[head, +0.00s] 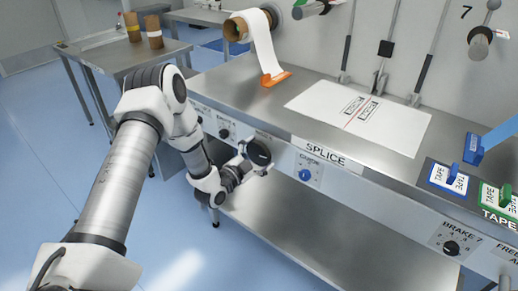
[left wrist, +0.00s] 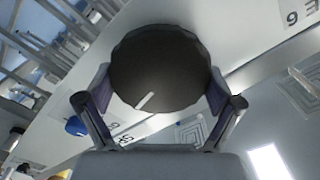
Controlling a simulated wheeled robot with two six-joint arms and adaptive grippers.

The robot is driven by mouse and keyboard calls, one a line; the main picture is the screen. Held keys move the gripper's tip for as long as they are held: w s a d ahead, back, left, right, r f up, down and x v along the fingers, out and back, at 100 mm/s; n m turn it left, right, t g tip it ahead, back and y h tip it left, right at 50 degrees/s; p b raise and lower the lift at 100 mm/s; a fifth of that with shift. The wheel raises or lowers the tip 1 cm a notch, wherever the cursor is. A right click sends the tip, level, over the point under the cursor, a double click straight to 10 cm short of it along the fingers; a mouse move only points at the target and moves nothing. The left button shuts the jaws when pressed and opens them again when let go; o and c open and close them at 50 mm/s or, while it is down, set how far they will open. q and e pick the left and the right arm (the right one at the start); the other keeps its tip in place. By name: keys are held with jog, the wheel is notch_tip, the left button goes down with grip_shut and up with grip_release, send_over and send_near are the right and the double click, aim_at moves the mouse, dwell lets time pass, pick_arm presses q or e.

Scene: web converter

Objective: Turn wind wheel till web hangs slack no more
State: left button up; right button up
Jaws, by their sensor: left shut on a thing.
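A large black round knob (head: 260,151) sits on the bench's front panel, under a small label I cannot read for sure. My left gripper (head: 254,160) is shut on this wheel, with a finger on either side of its rim. In the left wrist view the wheel (left wrist: 160,62) fills the space between the fingers, and a white pointer mark shows on its face. A white web (head: 262,47) hangs from a brown-cored roll (head: 237,28) to an orange piece (head: 276,78) on the bench top. I cannot tell how taut it is. My right gripper is out of view.
A small black knob (head: 224,134) is left of the wheel, and a blue knob (head: 305,175) is right of it. A printed white sheet (head: 357,116) lies on the bench top. Tape dispensers (head: 474,149) stand at the right. A lower shelf (head: 300,235) is bare.

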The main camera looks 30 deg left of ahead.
pick_arm(q)
jog(key=m+p, duration=0.3)
jog(key=m, duration=0.3)
jog(key=shift+d+m+p, duration=0.1)
jog(key=shift+m+p, duration=0.2)
jog(key=shift+p, duration=0.1)
jog(key=m+p, duration=0.2)
jog(key=m, duration=0.2)
jog(key=shift+f+p, duration=0.2)
jog(key=shift+p, duration=0.1)
jog(key=shift+f+m+p, duration=0.15)
jog(key=shift+m+p, duration=0.4)
jog(key=shift+m, duration=0.45)
jog(key=o, duration=0.8)
jog(key=shift+s, duration=0.1)
jog(key=s, duration=0.8)
jog(key=s+a, duration=0.1)
jog(key=s, duration=0.2)
jog(key=shift+s, duration=0.4)
